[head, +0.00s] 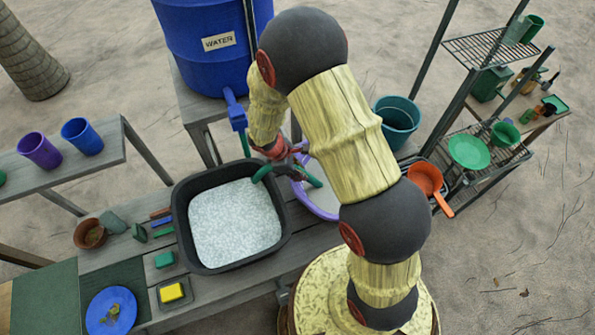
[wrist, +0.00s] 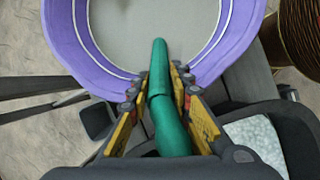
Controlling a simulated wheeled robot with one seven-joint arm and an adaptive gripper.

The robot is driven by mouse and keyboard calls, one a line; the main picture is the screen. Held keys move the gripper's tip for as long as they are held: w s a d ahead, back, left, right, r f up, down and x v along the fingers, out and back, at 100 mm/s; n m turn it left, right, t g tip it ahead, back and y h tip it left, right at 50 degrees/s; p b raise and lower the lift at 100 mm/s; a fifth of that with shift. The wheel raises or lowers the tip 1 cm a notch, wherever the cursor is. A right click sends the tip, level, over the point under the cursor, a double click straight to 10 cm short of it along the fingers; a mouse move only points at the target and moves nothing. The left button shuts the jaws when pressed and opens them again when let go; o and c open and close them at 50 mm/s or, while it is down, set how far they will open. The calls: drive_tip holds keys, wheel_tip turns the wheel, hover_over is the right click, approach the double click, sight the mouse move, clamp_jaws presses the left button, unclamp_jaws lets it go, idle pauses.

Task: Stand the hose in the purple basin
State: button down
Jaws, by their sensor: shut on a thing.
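The green hose (wrist: 170,130) lies between the fingers of my gripper (wrist: 160,88), which is shut on it in the wrist view. Its tip points out past the fingertips, over the near rim of the purple basin (wrist: 65,45). In the head view the hose (head: 262,172) shows on the left of my gripper (head: 288,172), with its tip on the right. The purple basin (head: 303,200) stands right of the black tub, partly hidden by my arm. The wrist view shows a plain grey inside. I cannot tell whether the hose touches the basin.
A black tub (head: 183,235) of white grains stands on the bench, left of the basin. A blue water barrel (head: 210,60) with a tap is behind. A teal bucket (head: 397,115) and an orange pan (head: 426,178) are at right. Small blocks and a blue plate (head: 108,318) lie at left.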

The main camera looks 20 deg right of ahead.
drive_tip(key=c, duration=1.5)
unclamp_jaws()
drive_tip(key=shift+c, duration=0.2)
drive_tip(key=shift+o, duration=0.4)
drive_tip(key=o, duration=0.7)
drive_tip(key=shift+r, duration=0.1)
drive_tip(key=shift+d+p+v, duration=0.15)
drive_tip(key=shift+p+v, duration=1.85)
drive_tip(key=shift+v, duration=0.65)
drive_tip(key=shift+d+p+v, duration=0.2)
drive_tip(key=shift+p+v, duration=1.8)
drive_tip(key=shift+v, duration=0.7)
drive_tip(key=shift+r, duration=0.15)
